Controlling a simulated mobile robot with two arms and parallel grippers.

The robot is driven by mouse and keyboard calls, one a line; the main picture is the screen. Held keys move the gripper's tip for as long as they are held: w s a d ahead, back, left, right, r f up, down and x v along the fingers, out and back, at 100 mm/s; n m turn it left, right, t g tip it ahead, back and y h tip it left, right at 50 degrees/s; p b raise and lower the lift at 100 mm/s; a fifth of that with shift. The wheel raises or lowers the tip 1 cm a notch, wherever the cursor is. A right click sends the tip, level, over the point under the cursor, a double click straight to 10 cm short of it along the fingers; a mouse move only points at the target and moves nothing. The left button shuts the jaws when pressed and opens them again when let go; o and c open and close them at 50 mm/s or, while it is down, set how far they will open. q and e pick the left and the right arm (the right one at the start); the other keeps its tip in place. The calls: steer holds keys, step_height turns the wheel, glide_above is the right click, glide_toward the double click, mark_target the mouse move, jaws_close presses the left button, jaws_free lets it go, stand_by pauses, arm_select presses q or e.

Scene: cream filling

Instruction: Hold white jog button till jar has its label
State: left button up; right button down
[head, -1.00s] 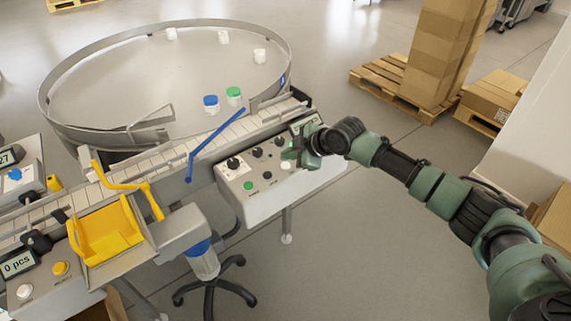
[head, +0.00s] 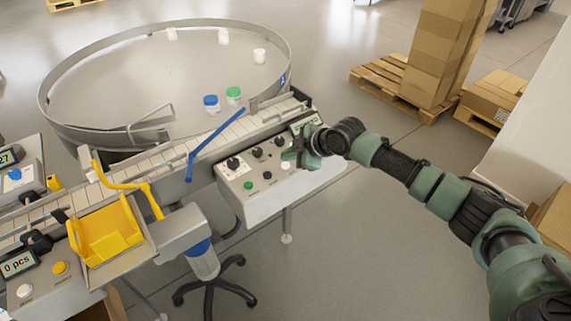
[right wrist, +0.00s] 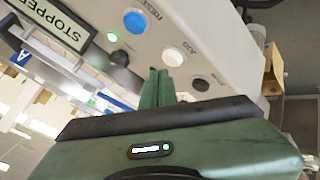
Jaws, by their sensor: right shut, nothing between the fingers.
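The white jog button (right wrist: 172,56) sits on the grey control panel beside the word JOG in the right wrist view. It also shows in the head view (head: 285,166), just below my fingers. My right gripper (right wrist: 160,72) is shut and empty, its fingertips close to this button; I cannot tell whether they touch it. In the head view the right gripper (head: 291,155) is over the panel's right part. A blue-lidded jar (head: 211,103) and a green-lidded jar (head: 233,97) stand on the round table; I see no clear label on either. My left gripper is out of view.
The panel also has a blue reset button (right wrist: 135,22), dark knobs (head: 257,152) and a green button (head: 248,185). A conveyor (head: 215,143) runs behind it. A yellow bin (head: 105,240) is at left. Pallets with cartons (head: 437,50) stand at the back right.

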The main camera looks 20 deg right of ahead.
steer(key=shift+f, duration=0.4)
